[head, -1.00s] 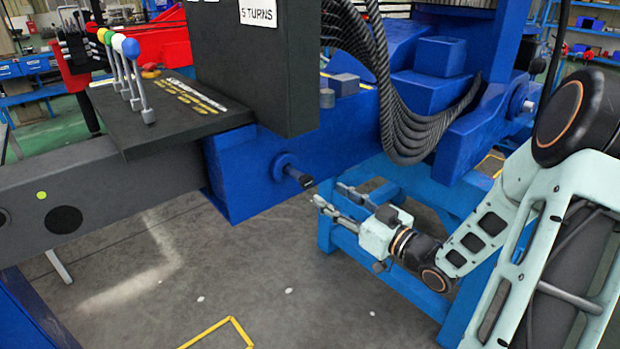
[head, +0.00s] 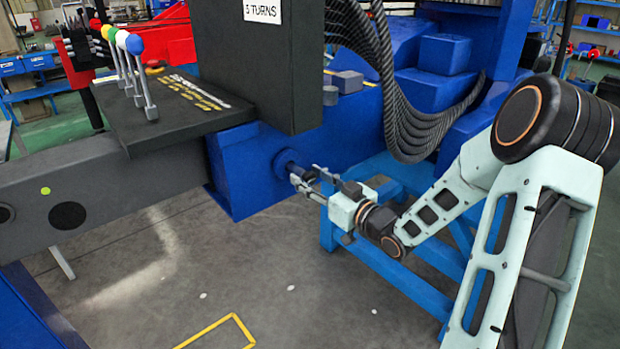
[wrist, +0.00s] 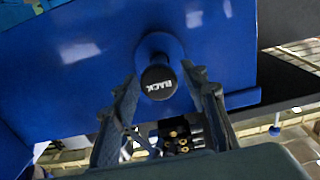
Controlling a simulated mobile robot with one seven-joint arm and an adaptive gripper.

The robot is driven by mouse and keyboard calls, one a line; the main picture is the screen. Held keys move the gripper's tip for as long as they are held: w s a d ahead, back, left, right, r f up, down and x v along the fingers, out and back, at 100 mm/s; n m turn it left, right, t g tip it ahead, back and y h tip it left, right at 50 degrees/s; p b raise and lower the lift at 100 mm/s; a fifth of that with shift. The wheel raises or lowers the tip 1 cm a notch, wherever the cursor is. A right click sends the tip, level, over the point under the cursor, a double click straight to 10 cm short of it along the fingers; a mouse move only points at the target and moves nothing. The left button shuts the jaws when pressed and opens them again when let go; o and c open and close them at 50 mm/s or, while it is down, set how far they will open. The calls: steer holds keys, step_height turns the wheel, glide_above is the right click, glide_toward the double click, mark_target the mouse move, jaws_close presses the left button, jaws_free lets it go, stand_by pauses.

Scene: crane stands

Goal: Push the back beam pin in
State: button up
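The back beam pin (wrist: 158,82) has a dark round end marked "BACK" and sticks out of a blue collar (wrist: 158,46) on the blue beam housing (head: 240,180). In the head view the pin (head: 293,168) is partly covered by my gripper. My gripper (head: 302,179) is at the pin from the right. In the wrist view my gripper (wrist: 174,88) is open, with one finger on each side of the pin end. Gaps show between the fingers and the pin, though I cannot tell whether any part touches it.
A grey beam (head: 100,195) runs left from the housing. A black box (head: 250,70) and a lever panel (head: 150,105) stand above. Thick black hoses (head: 400,120) hang above my arm. A blue stand (head: 385,270) is below it.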

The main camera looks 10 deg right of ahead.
mark_target(303, 173)
jaws_close()
steer(key=shift+b+x, duration=0.65)
steer(key=shift+x, duration=1.55)
steer(key=shift+w, duration=0.15)
steer(key=shift+r, duration=0.15)
steer(key=shift+o, duration=1.1)
jaws_free()
steer(key=shift+w+a, duration=0.15)
steer(key=v, duration=1.2)
